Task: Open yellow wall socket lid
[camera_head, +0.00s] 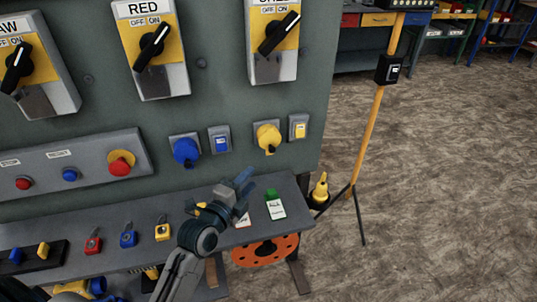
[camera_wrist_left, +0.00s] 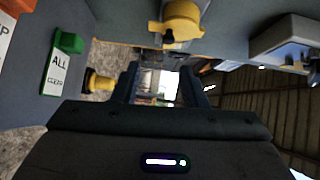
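The yellow wall socket (camera_head: 268,138) is on the grey panel, right of the blue wall socket (camera_head: 186,151). Its round yellow lid looks closed, with a dark piece at its lower edge. In the left wrist view the yellow socket (camera_wrist_left: 182,20) shows at the top, beyond and to the side of the fingers. My left gripper (camera_head: 246,182) is below the yellow socket and a little left of it, above the shelf and apart from the socket. Its two fingers (camera_wrist_left: 163,82) are spread with nothing between them. My right gripper is not in view.
A yellow switch (camera_head: 299,127) is right of the socket, and a blue switch (camera_head: 220,140) is left of it. A green-topped tag (camera_head: 275,204) and several coloured padlocks lie on the grey shelf (camera_head: 120,215) below. A yellow stand (camera_head: 367,140) is on the floor at right.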

